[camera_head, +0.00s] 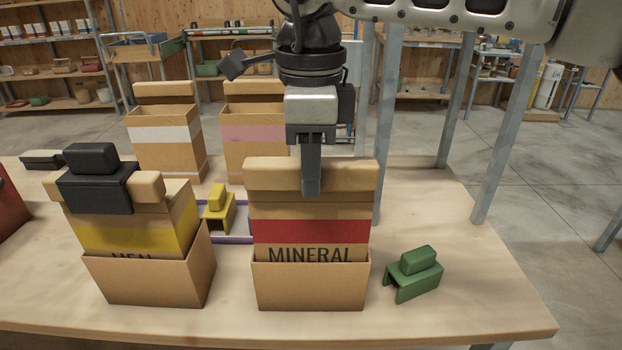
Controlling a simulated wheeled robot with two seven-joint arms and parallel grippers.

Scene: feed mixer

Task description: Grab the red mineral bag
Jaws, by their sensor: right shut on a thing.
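The mineral bag (310,233) is tan with a red band and the word MINERAL. It stands upright with its lower part inside an open cardboard box (311,286) at the front middle of the table. My right gripper (311,180) comes down from above and is shut on the bag's folded top. One finger shows on the near side; the far finger is hidden behind the bag top. My left gripper is not in view.
A yellow-banded bag (155,238) with a black clip (95,185) stands in a box at left. A green clip (414,274) lies to the right on the wooden table (450,310). A yellow clip (219,211) and two more bags, white-banded (166,134) and pink-banded (252,132), are behind.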

